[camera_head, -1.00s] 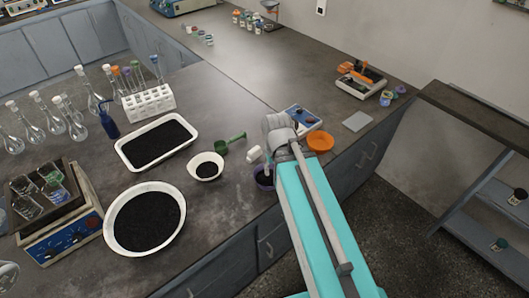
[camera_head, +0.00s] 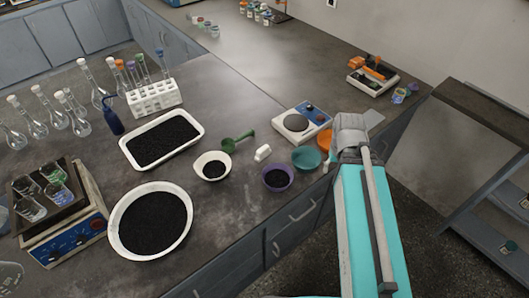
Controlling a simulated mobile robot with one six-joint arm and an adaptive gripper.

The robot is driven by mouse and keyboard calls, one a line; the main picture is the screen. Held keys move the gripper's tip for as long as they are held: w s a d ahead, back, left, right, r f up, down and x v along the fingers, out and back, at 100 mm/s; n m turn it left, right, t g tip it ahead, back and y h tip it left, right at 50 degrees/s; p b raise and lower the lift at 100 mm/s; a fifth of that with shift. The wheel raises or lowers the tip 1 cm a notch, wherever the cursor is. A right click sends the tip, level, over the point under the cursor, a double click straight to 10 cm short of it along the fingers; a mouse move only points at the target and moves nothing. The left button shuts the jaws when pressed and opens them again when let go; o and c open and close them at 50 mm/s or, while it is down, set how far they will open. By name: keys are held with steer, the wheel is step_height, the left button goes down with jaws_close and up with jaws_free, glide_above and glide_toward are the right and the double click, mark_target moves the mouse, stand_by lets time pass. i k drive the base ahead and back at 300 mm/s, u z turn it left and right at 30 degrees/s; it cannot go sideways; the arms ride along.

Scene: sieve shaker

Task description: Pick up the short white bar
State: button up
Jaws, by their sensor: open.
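The short white bar (camera_head: 262,153) lies on the dark bench top, near its front edge. Only a small pale part shows below the grey joint, and no fingers can be told apart. Nothing touches the bar in this view.
Close to the bar stand a purple bowl (camera_head: 278,179), a small white bowl (camera_head: 202,160), a green scoop (camera_head: 238,141), a balance (camera_head: 307,112) and a teal bowl (camera_head: 307,157). An orange bowl (camera_head: 324,137) is partly behind my arm. A black-filled tray (camera_head: 126,152) lies left.

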mark_target(264, 150)
steer(key=u, duration=0.05)
steer(key=k, duration=1.35)
steer(key=u, duration=0.8)
steer(key=i, duration=1)
steer(key=z, duration=0.05)
